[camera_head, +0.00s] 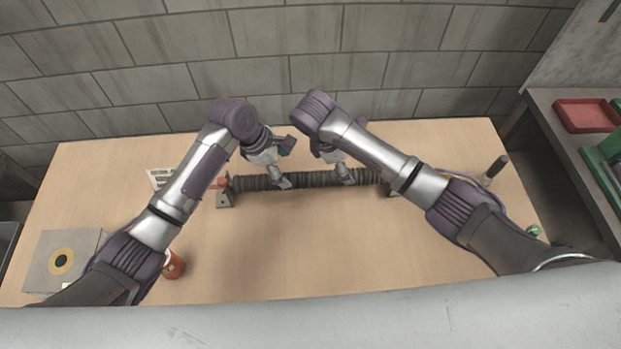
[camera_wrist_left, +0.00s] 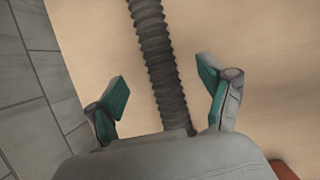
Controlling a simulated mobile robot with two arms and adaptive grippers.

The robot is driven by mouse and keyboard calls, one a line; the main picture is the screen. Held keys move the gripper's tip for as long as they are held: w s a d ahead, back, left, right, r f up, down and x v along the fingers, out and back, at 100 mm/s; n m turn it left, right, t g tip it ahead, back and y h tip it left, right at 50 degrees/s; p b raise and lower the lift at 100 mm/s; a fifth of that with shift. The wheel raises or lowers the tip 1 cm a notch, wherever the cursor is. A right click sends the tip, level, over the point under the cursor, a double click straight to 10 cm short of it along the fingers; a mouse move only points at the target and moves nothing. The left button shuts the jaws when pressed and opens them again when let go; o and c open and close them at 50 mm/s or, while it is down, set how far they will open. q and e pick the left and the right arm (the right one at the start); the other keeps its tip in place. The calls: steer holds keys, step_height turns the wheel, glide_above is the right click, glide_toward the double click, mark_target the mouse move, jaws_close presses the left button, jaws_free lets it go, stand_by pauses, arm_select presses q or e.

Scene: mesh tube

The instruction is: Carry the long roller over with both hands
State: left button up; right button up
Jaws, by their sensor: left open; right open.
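The long roller (camera_head: 310,180) is a dark, ribbed tube lying left to right across the middle of the wooden table, between a grey stand (camera_head: 224,194) at its left end and another at its right that my right arm partly hides. My left gripper (camera_head: 281,180) is at the roller's middle-left part. In the left wrist view its green-padded fingers (camera_wrist_left: 165,92) are spread wide, one on each side of the ribbed roller (camera_wrist_left: 157,55), with gaps between. My right gripper (camera_head: 346,175) is over the roller's right part, open; its fingers are small in the picture.
A grey box with a yellow ring (camera_head: 45,262) and a red cylinder (camera_head: 174,265) are at the left. A dark-handled tool (camera_head: 495,168) stands at the right. A side bench (camera_head: 565,145) carries a red tray (camera_head: 585,115). The table's front middle is clear.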

mark_target(294, 176)
arm_select(q)
steer(key=x, duration=0.6)
steer(key=shift+w, duration=0.2)
arm_select(e)
steer(key=x, duration=0.6)
steer(key=shift+w, duration=0.2)
arm_select(q)
steer(key=shift+d+f, duration=0.2)
steer(key=shift+f, duration=0.3)
arm_select(e)
steer(key=shift+d+f, duration=0.2)
steer(key=shift+f, duration=0.3)
arm_select(q)
jaws_close()
arm_select(e)
jaws_close()
arm_select(q)
steer(key=shift+r, duration=0.1)
arm_select(e)
steer(key=shift+r, duration=0.1)
